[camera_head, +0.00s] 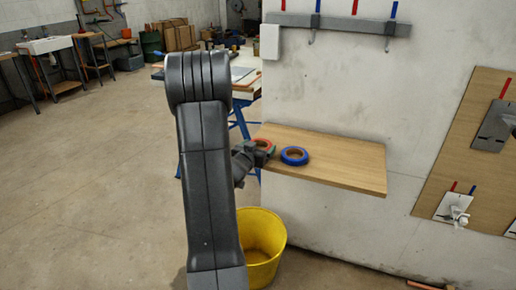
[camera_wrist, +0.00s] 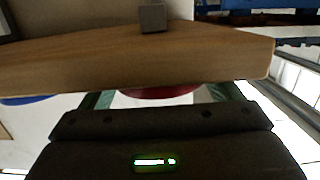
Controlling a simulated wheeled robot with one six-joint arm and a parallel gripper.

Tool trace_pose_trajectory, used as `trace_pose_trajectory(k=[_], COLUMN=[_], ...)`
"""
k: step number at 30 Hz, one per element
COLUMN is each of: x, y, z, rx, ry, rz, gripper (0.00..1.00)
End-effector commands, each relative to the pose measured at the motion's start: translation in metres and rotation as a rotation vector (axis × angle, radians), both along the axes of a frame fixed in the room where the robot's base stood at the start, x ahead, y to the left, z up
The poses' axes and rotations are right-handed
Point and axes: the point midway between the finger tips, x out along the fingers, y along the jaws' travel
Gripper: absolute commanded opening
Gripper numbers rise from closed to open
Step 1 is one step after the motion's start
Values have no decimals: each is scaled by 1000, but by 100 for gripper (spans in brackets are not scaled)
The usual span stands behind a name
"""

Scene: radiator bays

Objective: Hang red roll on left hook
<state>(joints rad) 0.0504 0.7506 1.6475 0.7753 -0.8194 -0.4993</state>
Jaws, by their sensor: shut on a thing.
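The red roll (camera_head: 263,142) is at the left end of the wooden shelf (camera_head: 345,172), partly covered by my gripper (camera_head: 262,149). My gripper is shut on the red roll. In the wrist view a red curved strip of the roll (camera_wrist: 160,91) shows between the two fingers, close to the shelf's edge (camera_wrist: 130,70). I cannot tell whether the roll touches the shelf. The left hook (camera_head: 312,37) hangs from a grey rail (camera_head: 345,24) high on the wall, above the shelf. The right hook (camera_head: 388,44) hangs farther along the rail; both are empty.
A blue roll (camera_head: 294,156) lies on the shelf just right of the red one. A yellow bucket (camera_head: 262,262) stands below the shelf's left end. A white box (camera_head: 269,41) is at the rail's left end. The wall between shelf and rail is clear.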

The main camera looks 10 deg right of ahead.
Motion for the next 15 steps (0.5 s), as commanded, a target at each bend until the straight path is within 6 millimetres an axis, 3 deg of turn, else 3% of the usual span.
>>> trace_pose_trajectory(k=[4,5,7,15], x=[0,0,0,0], y=[0,0,0,0], z=[-5,-4,-4,-3], rx=[0,0,0,0], ry=[0,0,0,0], rz=[0,0,0,0], gripper=[58,89,100,100])
